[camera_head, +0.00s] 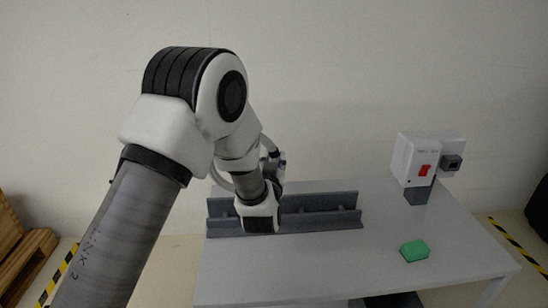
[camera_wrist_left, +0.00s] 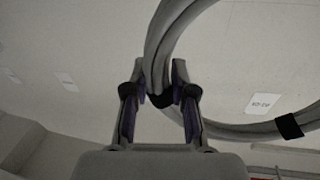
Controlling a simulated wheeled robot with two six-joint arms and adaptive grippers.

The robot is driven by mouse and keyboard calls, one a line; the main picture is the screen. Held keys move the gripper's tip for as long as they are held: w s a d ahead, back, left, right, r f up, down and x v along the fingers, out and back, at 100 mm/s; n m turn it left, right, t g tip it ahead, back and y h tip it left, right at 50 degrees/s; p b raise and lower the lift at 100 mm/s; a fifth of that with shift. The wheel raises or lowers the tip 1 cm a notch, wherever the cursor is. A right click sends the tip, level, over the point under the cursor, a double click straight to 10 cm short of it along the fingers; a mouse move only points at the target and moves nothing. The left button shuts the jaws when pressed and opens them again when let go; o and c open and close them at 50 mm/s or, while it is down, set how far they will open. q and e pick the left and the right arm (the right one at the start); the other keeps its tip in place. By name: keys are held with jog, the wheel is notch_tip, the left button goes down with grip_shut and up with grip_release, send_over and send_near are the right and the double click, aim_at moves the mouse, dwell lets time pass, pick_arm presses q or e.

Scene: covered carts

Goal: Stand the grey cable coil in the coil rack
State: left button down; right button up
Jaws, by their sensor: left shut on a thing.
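The grey cable coil (camera_wrist_left: 205,25) has black ties and is held between the two fingers of my left gripper (camera_wrist_left: 160,100) in the left wrist view. The fingers close on it at a black tie, and the loop extends up and to the right. In the head view my left gripper (camera_head: 274,162) is mostly hidden behind my arm, above the rack's back side; a grey arc of the coil (camera_head: 219,178) shows left of the wrist. The coil rack (camera_head: 325,218), a long dark grey trough, lies on the table, its middle-left part covered by my arm. My right gripper is out of view.
The light grey table (camera_head: 330,262) has free room in front of the rack. A green block (camera_head: 414,251) lies at the right. A white box with a red switch (camera_head: 414,158) stands at the back right. A wooden pallet (camera_head: 25,255) is at the left.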

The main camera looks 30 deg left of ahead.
pick_arm(q)
notch_tip(320, 180, down, 9)
jog(key=b, duration=0.6)
dwell(0.4)
jog(key=c, duration=0.9)
grip_release()
jog(key=shift+o, duration=0.2)
jog(key=v, duration=1.2)
